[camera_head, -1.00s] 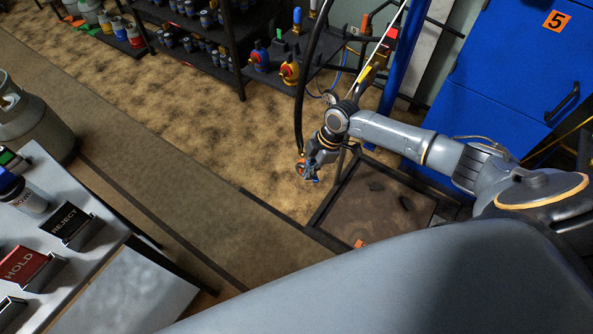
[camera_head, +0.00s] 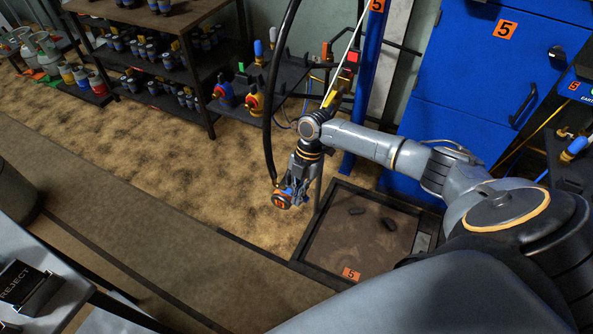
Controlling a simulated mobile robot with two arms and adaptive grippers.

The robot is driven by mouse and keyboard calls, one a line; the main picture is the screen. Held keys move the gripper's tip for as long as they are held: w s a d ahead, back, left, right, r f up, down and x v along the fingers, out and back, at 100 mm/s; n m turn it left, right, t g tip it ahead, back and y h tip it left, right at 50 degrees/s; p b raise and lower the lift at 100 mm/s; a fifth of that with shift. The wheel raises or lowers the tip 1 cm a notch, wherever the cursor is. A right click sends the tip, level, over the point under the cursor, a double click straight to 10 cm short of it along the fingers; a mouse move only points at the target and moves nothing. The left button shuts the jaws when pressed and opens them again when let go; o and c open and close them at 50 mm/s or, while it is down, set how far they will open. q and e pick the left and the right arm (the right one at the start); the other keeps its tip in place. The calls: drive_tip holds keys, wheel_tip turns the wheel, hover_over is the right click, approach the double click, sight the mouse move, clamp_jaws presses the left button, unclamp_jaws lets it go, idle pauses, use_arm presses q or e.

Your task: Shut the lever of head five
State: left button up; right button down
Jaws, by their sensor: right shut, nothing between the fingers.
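Head five (camera_head: 281,202) is a small orange-faced unit marked 5, hanging at the end of a black hose above the left edge of the platform scale. A small blue part (camera_head: 289,190), perhaps its lever, shows at its top. How far it is turned cannot be made out. My right gripper (camera_head: 291,184) reaches down from above onto the top of the head. It is shut with nothing held, its fingertips close against the blue part; whether they touch it is unclear. My left gripper is out of view.
The dark platform scale (camera_head: 312,248) with a 5 tag lies below the head. A blue post (camera_head: 362,130) and blue cabinet (camera_head: 455,90) stand behind my right arm. Shelves (camera_head: 205,75) with small cylinders stand at the back left. Open floor lies left of the scale.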

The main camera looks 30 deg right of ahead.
idle(0.7)
drive_tip(key=a+p, duration=0.2)
drive_tip(key=a, duration=0.3)
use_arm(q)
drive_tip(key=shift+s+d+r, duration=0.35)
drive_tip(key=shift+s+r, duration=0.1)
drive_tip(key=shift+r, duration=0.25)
use_arm(e)
drive_tip(key=s+v, duration=0.1)
drive_tip(key=v, duration=0.9)
drive_tip(key=shift+w+d, duration=0.2)
drive_tip(key=shift+d, duration=0.15)
